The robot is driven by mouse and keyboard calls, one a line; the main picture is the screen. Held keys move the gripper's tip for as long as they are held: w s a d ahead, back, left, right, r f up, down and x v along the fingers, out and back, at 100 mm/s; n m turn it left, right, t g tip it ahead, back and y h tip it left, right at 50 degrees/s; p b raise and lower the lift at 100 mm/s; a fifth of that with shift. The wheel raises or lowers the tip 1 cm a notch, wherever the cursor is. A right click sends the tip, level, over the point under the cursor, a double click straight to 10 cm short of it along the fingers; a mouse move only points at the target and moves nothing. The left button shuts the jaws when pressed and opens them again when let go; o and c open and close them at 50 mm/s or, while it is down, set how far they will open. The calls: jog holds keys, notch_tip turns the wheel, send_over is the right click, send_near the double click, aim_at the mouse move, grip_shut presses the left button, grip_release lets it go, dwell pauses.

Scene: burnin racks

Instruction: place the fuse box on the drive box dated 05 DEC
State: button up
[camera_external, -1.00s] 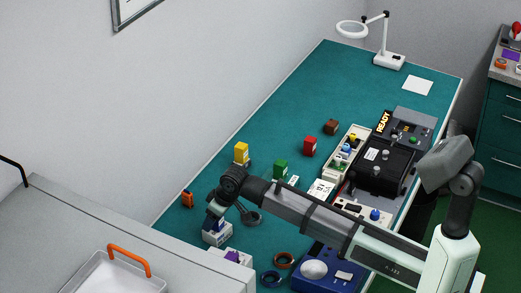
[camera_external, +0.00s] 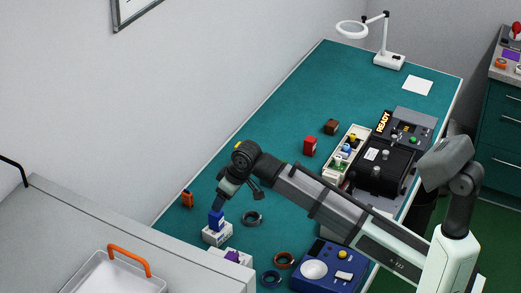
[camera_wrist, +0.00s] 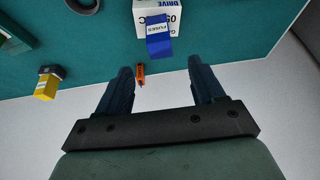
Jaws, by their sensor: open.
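The blue fuse box (camera_external: 216,218) rests on top of a white drive box (camera_external: 216,235) near the front left of the bench. In the wrist view the blue box (camera_wrist: 159,46) reads FUSES. The white box (camera_wrist: 147,15) under it shows DRIVE, 05 and a C; the rest of its date is hidden behind the blue box. My gripper (camera_external: 222,201) is just above the fuse box.
A small orange block (camera_external: 187,199) stands left of the drive box. A white box with a purple item (camera_external: 232,256) is close in front. A dark ring (camera_external: 252,218) lies to the right. A red block (camera_external: 310,146) stands farther back.

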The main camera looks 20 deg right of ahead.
jog(key=shift+s+d+r, duration=0.15)
jog(key=shift+s+r, duration=0.05)
jog(key=shift+r, duration=0.4)
